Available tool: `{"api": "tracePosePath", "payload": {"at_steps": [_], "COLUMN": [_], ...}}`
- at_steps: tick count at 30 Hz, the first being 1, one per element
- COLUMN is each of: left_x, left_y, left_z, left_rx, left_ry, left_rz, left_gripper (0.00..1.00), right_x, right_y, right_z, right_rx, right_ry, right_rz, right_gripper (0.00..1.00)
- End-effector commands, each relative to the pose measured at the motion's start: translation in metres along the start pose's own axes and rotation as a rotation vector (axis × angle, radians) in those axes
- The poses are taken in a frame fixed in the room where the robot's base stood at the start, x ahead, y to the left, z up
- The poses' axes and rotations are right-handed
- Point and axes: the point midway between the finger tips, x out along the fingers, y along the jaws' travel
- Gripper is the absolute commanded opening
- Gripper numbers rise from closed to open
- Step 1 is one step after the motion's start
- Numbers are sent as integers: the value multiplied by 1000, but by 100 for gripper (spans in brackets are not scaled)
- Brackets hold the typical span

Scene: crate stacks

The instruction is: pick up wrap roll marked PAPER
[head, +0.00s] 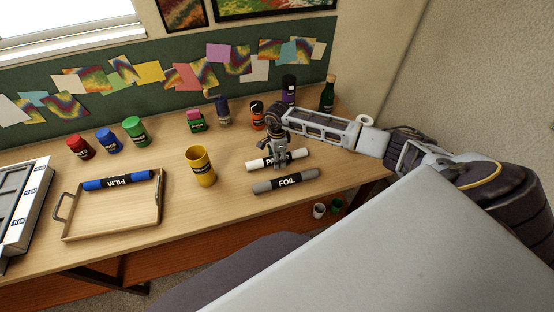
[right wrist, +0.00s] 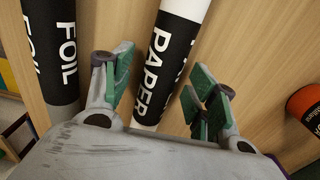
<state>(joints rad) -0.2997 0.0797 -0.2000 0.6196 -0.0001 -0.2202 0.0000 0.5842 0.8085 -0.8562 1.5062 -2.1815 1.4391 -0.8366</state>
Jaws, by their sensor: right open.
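The white wrap roll marked PAPER (head: 295,156) lies on the wooden desk in the head view. My right gripper (head: 279,160) is directly over its middle and hides part of the label. In the right wrist view the PAPER roll (right wrist: 160,65) runs between the two green-padded fingers of the right gripper (right wrist: 160,88), which is open. I cannot tell whether the fingers touch the roll. The grey FOIL roll (head: 285,181) lies in front of it, and also shows in the right wrist view (right wrist: 52,50). My left gripper is not in view.
A blue FILM roll (head: 118,181) lies across a wooden tray (head: 110,233) at the left. A yellow cup (head: 200,167) stands left of the PAPER roll. Several jars and a green bottle (head: 327,95) stand along the back.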

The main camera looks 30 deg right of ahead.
Motion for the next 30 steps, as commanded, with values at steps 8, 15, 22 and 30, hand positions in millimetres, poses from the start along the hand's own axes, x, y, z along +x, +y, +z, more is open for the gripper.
{"api": "tracePosePath", "payload": {"at_steps": [8, 15, 22, 30], "left_x": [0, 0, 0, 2], "left_y": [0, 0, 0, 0], "left_z": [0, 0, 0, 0], "left_rx": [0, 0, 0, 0], "left_ry": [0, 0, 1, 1], "left_rz": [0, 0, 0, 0], "left_gripper": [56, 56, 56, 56], "right_x": [0, 0, -1, -12], "right_y": [0, 0, 0, -1], "right_z": [0, 0, 0, 0], "right_rx": [0, 0, 0, -1], "right_ry": [0, 0, 0, 1], "right_rz": [0, 0, -1, -3], "right_gripper": [40, 9, 6, 6]}}
